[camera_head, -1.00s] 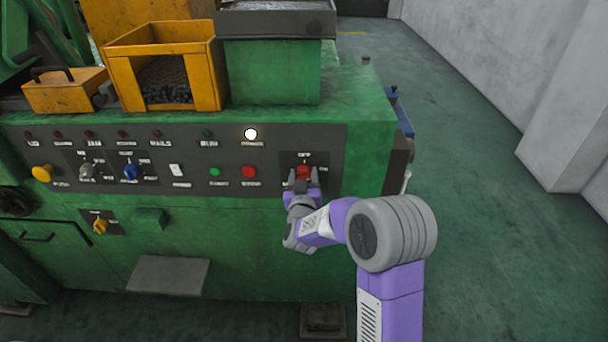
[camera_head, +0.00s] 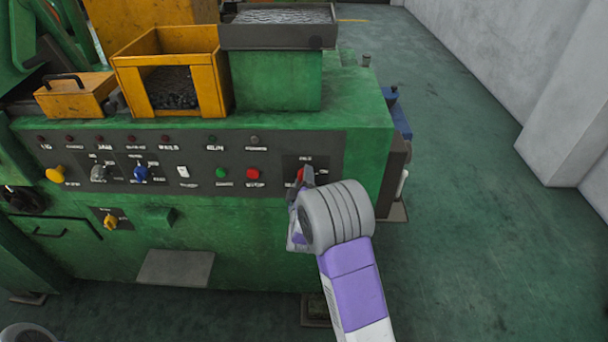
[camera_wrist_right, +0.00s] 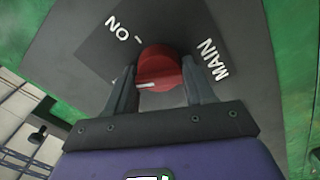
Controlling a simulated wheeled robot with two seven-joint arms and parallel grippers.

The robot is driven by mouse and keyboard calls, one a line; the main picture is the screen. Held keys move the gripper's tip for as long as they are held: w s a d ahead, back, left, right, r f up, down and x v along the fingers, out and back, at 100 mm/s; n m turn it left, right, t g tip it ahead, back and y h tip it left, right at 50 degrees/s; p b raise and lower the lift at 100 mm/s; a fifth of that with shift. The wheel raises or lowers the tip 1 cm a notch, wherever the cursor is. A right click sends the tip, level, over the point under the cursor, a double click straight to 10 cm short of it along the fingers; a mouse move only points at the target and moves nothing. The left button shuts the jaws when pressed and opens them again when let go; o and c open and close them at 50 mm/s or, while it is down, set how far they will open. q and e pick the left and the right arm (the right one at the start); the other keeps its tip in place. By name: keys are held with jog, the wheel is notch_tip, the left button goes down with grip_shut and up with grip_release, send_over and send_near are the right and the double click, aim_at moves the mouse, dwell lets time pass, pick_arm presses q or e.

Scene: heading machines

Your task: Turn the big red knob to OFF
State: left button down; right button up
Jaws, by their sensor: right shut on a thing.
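The big red knob (camera_head: 299,175) sits on a dark plate at the right end of the machine's control panel; it is mostly covered by my right gripper (camera_head: 304,179). In the right wrist view the red knob (camera_wrist_right: 160,64) lies between the two grey fingers of my right gripper (camera_wrist_right: 159,80), which is shut on it. A short white line shows on the knob's near side. The plate (camera_wrist_right: 95,58) reads ON at upper left and MAIN at right; no OFF label is readable there. My left gripper is not in view.
Left of the knob are a red button (camera_head: 253,174), a green button (camera_head: 222,173), a white switch (camera_head: 183,172), a blue knob (camera_head: 141,173) and a yellow button (camera_head: 55,175). Yellow bins (camera_head: 195,90) stand on top of the machine. Open floor (camera_head: 480,220) lies to the right.

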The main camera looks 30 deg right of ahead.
jog(key=n+p, duration=0.2)
jog(key=n, duration=0.3)
jog(key=shift+f+p, duration=0.1)
jog(key=shift+p, duration=0.3)
dwell(0.4)
jog(key=o, duration=1)
jog(key=shift+c, duration=0.2)
jog(key=shift+s, duration=0.1)
jog(key=v, duration=0.7)
jog(key=shift+a+p, duration=0.15)
jog(key=shift+p, duration=0.2)
jog(key=shift+s, duration=0.15)
